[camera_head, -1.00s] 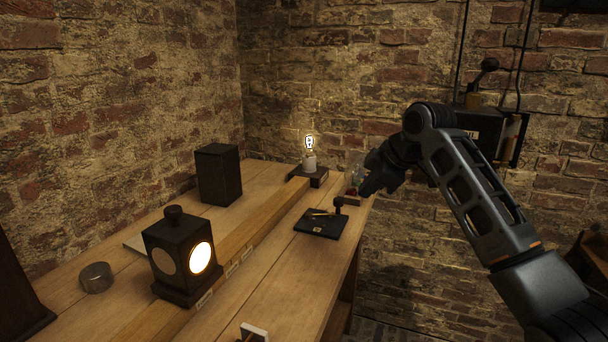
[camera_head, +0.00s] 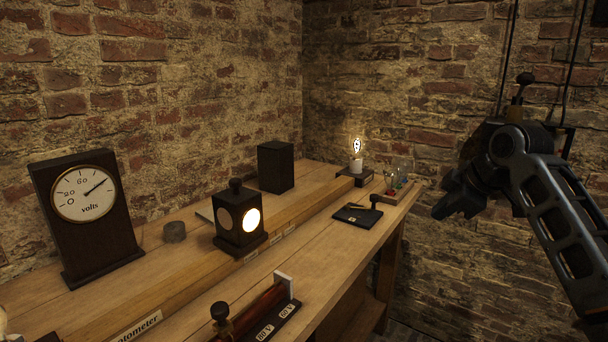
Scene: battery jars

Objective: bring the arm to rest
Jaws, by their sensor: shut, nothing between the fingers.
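My gripper (camera_head: 447,207) is at the right, in the air just past the right edge of the wooden bench. It is dark, shut and empty, and touches nothing that I can see. My arm (camera_head: 560,205) is bent, with the forearm running down to the lower right edge of the view. The gripper's fingers point left and down.
The bench (camera_head: 330,240) carries a voltmeter (camera_head: 90,215), a lamp box (camera_head: 240,220), a black box (camera_head: 276,167), a lit bulb (camera_head: 357,147), a small key switch (camera_head: 357,216) and a rheostat (camera_head: 262,308). A lever switch (camera_head: 520,92) hangs on the brick wall behind my arm.

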